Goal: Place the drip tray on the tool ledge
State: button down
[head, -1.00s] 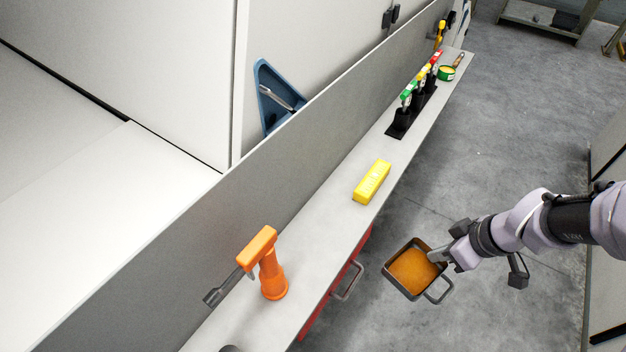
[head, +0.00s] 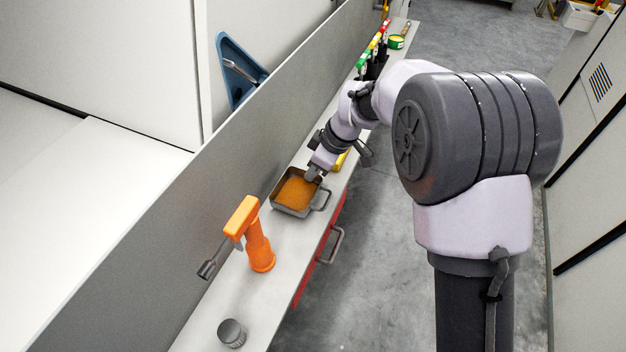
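The drip tray (head: 276,205) is a square dark metal pan with orange-brown contents and a loop handle on its right. It is over the tool ledge (head: 268,302), the long narrow grey shelf along the panel, between the orange tool and the yellow block. It looks level; I cannot tell whether it touches the ledge. My gripper (head: 314,173) is at the tray's far right rim and appears shut on it. My wrist partly hides the fingertips.
An orange cordless tool (head: 260,248) stands just nearer than the tray. A dark round knob-like part (head: 231,333) is at the near end. The yellow block (head: 341,160) is partly hidden behind my wrist. Colour-topped bottles (head: 372,56) stand farther along.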

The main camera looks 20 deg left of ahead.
jog(key=shift+s+f+b, duration=0.1)
jog(key=shift+f+b, duration=0.75)
jog(key=shift+f, duration=0.9)
jog(key=c, duration=1.7)
grip_release()
jog(key=shift+r, duration=0.1)
jog(key=s+d+r+m+t+p, duration=0.1)
jog(key=s+d+r+m+p, duration=0.2)
jog(key=d+r, duration=0.65)
jog(key=s+d+r+m+t+p, duration=0.1)
jog(key=s+d+r+m+p, duration=0.15)
jog(key=d+r+m, duration=0.65)
jog(key=s+d+r+m+t, duration=0.1)
jog(key=s+d+m, duration=0.2)
jog(key=s, duration=0.3)
jog(key=s+d+r+m+t+h, duration=0.1)
jog(key=s+d+r+m, duration=0.1)
jog(key=s, duration=0.4)
jog(key=s+d+r+m+t+h+b, duration=0.1)
jog(key=s+d+r+m, duration=0.1)
jog(key=s+d+m, duration=0.2)
jog(key=shift+s+d+r+m, duration=0.1)
jog(key=shift+s+d+m, duration=0.1)
jog(key=shift+s, duration=0.35)
jog(key=shift+s+d+r+m, duration=0.1)
jog(key=shift+s+d, duration=0.05)
jog(key=shift+s, duration=0.4)
